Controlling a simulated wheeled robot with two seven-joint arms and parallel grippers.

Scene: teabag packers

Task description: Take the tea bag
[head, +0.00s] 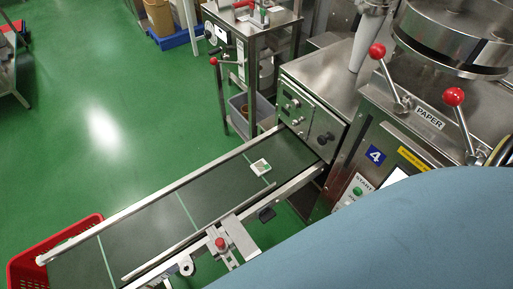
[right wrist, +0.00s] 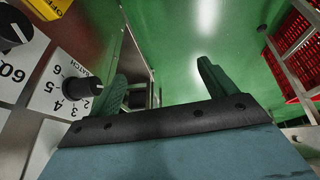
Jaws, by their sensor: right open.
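A small white tea bag (head: 261,166) with a green mark lies flat on the dark conveyor belt (head: 150,218), near the belt's machine end. My right gripper (right wrist: 160,82) shows in the right wrist view with its two green fingers apart and nothing between them. It is beside a white panel with black knobs, and the tea bag is not visible in that view. In the head view neither gripper shows; a large blue-grey surface covers the lower right.
A steel machine (head: 312,120) stands at the belt's upper end. A red crate (head: 60,243) sits at the lower end. Metal rails edge the belt, and a red button (head: 220,243) sits on the near side. A dial panel (right wrist: 42,85) is close to my right gripper. Green floor is open at left.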

